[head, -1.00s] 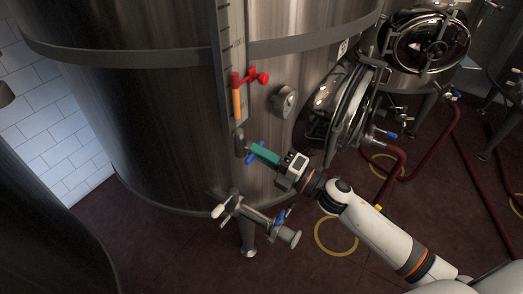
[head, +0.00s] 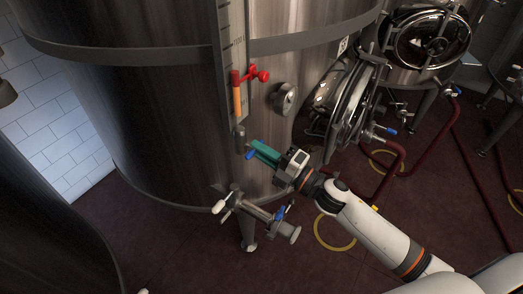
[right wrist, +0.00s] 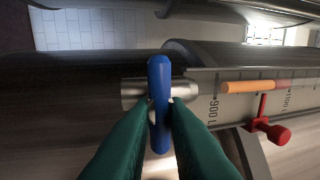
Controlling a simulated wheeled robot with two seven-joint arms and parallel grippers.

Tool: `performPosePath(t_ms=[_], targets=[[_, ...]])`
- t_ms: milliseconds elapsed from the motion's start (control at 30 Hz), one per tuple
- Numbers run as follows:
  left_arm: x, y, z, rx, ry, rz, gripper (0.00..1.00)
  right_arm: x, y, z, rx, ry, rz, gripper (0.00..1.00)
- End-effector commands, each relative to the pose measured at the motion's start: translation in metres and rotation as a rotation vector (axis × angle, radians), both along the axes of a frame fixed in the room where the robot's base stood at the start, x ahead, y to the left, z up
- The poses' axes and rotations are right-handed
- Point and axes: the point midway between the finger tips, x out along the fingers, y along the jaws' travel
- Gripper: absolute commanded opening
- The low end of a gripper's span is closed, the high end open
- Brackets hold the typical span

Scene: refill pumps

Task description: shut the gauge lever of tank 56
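The large steel tank (head: 160,120) fills the left and middle of the head view; I cannot read a number on it. Its upright level gauge (head: 228,60) ends below in a small metal valve (head: 240,140) with a blue lever (head: 251,155). In the right wrist view the blue lever (right wrist: 159,85) lies across the metal valve body (right wrist: 130,94). The green fingers of my right gripper (right wrist: 160,108) are on both sides of the lever and appear closed on it. It also shows in the head view (head: 258,150), partly hiding the lever. My left gripper is not in view.
A red clamp (head: 260,75) sits on the gauge, with a round dial (head: 285,98) to its right. Below my right gripper, an outlet valve (head: 255,211) sticks out of the tank. A round hatch (head: 350,105) and red hoses (head: 440,145) are to the right.

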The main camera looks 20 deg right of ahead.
Motion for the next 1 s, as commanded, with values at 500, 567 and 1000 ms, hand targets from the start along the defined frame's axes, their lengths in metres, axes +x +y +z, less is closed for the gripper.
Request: performPosePath(t_ms=[500,567,1000], targets=[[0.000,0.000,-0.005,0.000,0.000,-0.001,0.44,-0.006,-0.005,-0.005,-0.001,0.002,-0.001,0.35],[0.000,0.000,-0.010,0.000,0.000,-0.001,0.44,-0.012,-0.009,-0.007,-0.001,0.002,-0.001,0.35],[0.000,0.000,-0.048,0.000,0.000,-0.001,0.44,-0.075,-0.058,-0.024,-0.001,0.003,-0.001,0.35]])
